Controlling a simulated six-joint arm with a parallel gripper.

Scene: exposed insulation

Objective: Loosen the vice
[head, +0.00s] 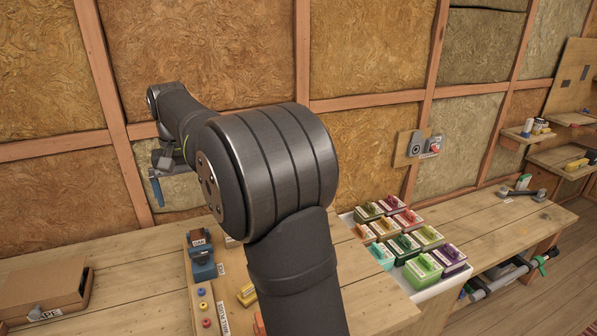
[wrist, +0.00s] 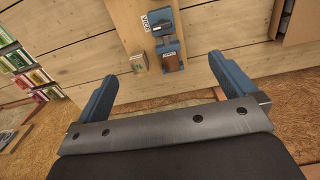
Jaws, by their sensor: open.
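The vice (head: 201,262) is a blue and dark block on a wooden board on the bench, left of my arm in the head view. In the wrist view the vice (wrist: 168,42) shows upside down beside its "VICE" label, with two blue parts and a brownish piece at the lower one.
A white tray (head: 440,288) of several coloured boxes stands right of my arm. A wooden case (head: 42,290) lies at the left. A small pale block (wrist: 139,63) is near the vice.

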